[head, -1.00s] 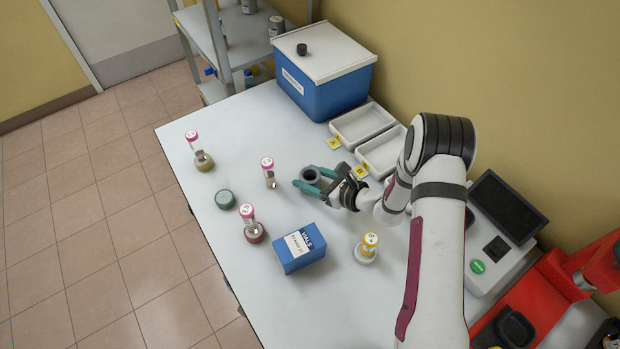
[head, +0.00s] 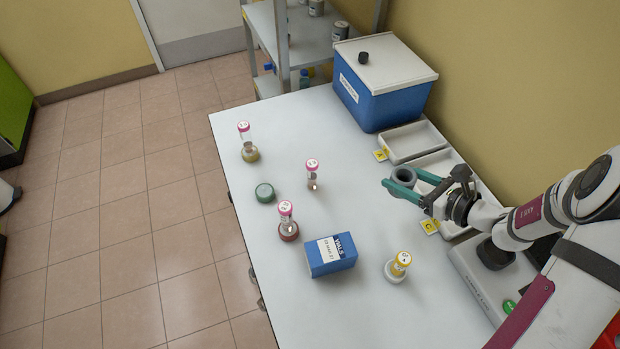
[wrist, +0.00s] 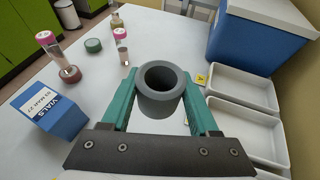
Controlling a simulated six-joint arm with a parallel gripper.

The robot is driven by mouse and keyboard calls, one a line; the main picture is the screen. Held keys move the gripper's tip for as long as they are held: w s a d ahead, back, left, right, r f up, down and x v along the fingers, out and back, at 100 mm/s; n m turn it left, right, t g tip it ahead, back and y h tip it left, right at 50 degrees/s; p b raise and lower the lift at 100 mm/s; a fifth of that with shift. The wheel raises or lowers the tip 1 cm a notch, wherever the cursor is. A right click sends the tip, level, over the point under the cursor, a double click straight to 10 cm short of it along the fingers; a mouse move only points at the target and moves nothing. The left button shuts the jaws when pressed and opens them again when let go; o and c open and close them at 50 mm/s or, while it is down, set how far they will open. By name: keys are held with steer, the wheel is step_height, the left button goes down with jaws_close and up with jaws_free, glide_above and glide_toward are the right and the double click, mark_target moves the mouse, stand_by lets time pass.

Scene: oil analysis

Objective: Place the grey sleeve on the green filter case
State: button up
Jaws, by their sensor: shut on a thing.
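The grey sleeve (head: 403,180) is a short hollow cylinder, held upright between the green fingers of my gripper (head: 404,188). In the wrist view the sleeve (wrist: 160,103) has its open top facing up, and my gripper (wrist: 160,100) is shut on it. It appears to be held above the table. The green filter case (head: 264,193) is a low round disc lying on the table, well to the left of my gripper. It also shows in the wrist view (wrist: 93,46), at the upper left, with nothing on it.
Pink-capped vials (head: 312,173) stand near the green case, some in round bases. A blue box (head: 330,255) and a yellow-capped vial (head: 397,267) stand nearer the front. White trays (head: 412,141) and a blue bin (head: 385,90) line the right. The table between sleeve and case is partly clear.

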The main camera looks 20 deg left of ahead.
steer(key=a+r+n+g+y, duration=0.1)
steer(key=a+n+g, duration=0.2)
steer(key=a, duration=0.7)
steer(key=n+g, duration=0.3)
glide_above(264, 190)
steer(key=f, duration=0.5)
steer(key=shift+d+f, duration=0.15)
steer(key=shift+d, duration=0.05)
step_height(264, 190, down, 4)
steer(key=shift+a+f, duration=0.1)
steer(key=shift+a, duration=0.05)
steer(key=shift+f, duration=0.15)
steer(key=o, duration=1.3)
